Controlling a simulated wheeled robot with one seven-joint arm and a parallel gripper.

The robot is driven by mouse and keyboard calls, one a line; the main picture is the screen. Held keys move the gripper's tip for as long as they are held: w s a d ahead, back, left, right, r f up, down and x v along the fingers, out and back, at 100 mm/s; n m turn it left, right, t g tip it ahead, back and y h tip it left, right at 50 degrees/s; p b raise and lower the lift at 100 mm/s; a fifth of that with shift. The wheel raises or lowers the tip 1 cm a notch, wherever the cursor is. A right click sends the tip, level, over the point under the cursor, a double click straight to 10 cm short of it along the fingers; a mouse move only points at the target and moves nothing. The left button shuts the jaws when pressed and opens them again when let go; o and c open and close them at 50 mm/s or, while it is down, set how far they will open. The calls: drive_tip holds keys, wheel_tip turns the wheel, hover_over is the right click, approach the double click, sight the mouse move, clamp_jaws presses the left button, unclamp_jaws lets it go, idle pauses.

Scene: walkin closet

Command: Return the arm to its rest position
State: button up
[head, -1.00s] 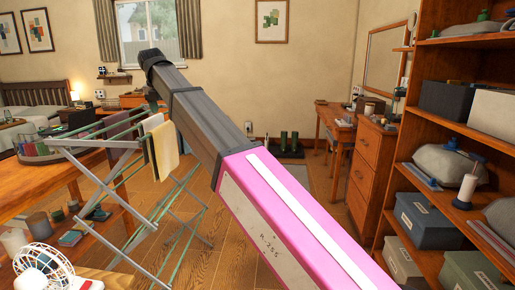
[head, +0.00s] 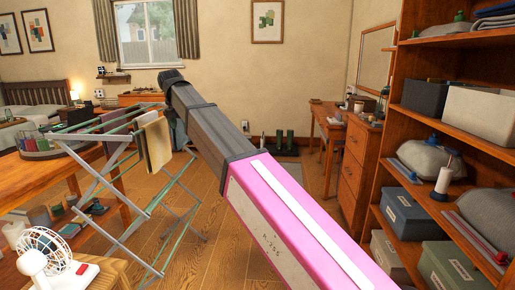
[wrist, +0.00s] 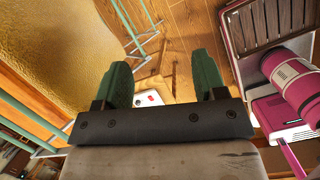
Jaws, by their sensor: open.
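My arm (head: 290,215), pink with a dark grey far section, reaches up from the lower right of the head view. Its far end (head: 172,77) is beside the drying rack's hanging cloths in the picture; I cannot tell whether they touch. My gripper (wrist: 163,72) shows in the wrist view, with two green fingers spread apart. Nothing is held between them. Beyond the fingers, a white object with a red spot (wrist: 152,98) lies lower down. My gripper is not clearly visible in the head view.
The folding drying rack (head: 165,215) stands left of my arm, beside a wooden table (head: 40,190). A white fan (head: 40,245) stands at lower left. A loaded shelf unit (head: 393,110) fills the right. Floor (head: 205,250) shows between. A gold surface (wrist: 70,40) fills the wrist view's upper left.

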drive_tip(key=d+f+m+g, duration=0.1)
drive_tip(key=d+f+m, duration=1.4)
drive_tip(key=d+f, duration=1.2)
drive_tip(key=s+d+f+m+g, duration=0.1)
drive_tip(key=s+d+f+m, duration=0.7)
drive_tip(key=d+f, duration=0.3)
drive_tip(key=s+d+f+m, duration=0.8)
drive_tip(key=d+f, duration=0.2)
drive_tip(key=shift+d+f+m+g, duration=0.35)
drive_tip(key=shift+d+m+g, duration=0.05)
